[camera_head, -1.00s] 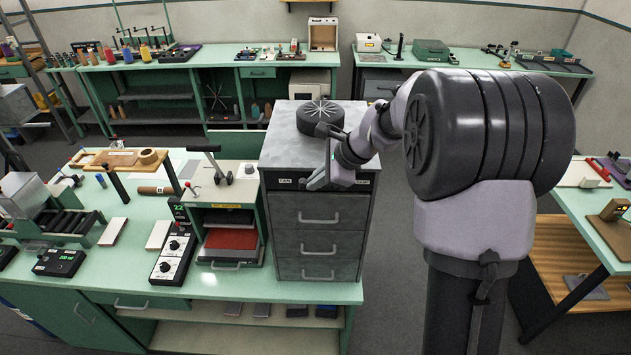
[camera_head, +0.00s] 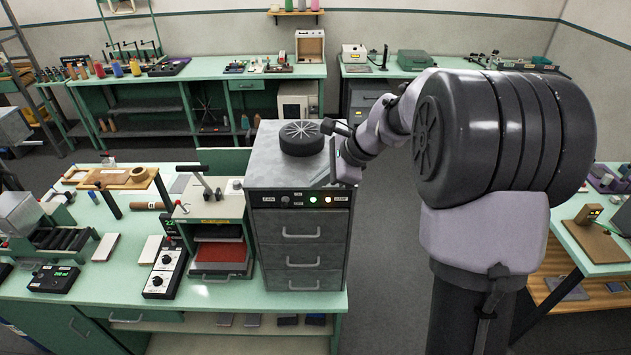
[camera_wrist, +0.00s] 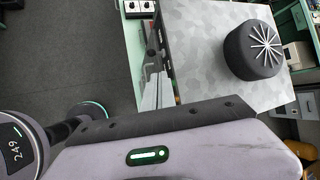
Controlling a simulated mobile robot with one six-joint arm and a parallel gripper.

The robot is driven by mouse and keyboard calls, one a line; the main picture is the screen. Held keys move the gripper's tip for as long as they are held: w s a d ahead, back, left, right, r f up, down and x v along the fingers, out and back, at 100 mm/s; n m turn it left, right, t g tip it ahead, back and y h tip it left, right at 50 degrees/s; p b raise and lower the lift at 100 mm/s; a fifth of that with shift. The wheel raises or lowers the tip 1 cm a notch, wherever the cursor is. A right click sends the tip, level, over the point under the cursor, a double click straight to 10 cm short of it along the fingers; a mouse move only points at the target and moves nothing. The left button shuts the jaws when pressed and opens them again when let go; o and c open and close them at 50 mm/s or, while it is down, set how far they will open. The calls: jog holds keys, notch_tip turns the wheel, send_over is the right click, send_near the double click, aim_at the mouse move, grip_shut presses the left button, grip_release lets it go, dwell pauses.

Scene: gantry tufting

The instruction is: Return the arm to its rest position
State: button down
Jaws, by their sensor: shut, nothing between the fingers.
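My arm reaches from the right side of the head view toward the grey cabinet. My gripper (camera_head: 334,162) is by the right edge of the cabinet top, shut and empty. Its fingers are small and partly hidden there, so their exact gap to the cabinet cannot be told. In the wrist view, the pale gripper body with a lit green bar fills the bottom. The grey cabinet (camera_head: 268,165) has a black round fan (camera_head: 302,138) on its top, just left of my gripper. The fan also shows in the wrist view (camera_wrist: 252,50).
A green bench (camera_head: 100,270) with tools and a control box (camera_head: 165,268) lies to the left. Another bench (camera_head: 590,245) stands at the right. Grey floor (camera_head: 405,230) is open between the cabinet and my arm.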

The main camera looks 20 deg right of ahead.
jog(key=s+a+f+n+h+b, duration=0.1)
jog(key=s+a+f+n+b, duration=0.2)
jog(key=s+f+b, duration=0.7)
jog(key=s+a+f+n+h+b, duration=0.1)
jog(key=s+a+f+n+b, duration=0.2)
jog(key=s+f+n+b, duration=0.4)
jog(key=s+a+f+n+h+b, duration=0.1)
jog(key=s+a+f+n+b, duration=0.2)
jog(key=s+f+b, duration=1)
notch_tip(320, 180, down, 3)
jog(key=n+b, duration=0.3)
jog(key=b, duration=0.6)
jog(key=shift+s+a, duration=0.35)
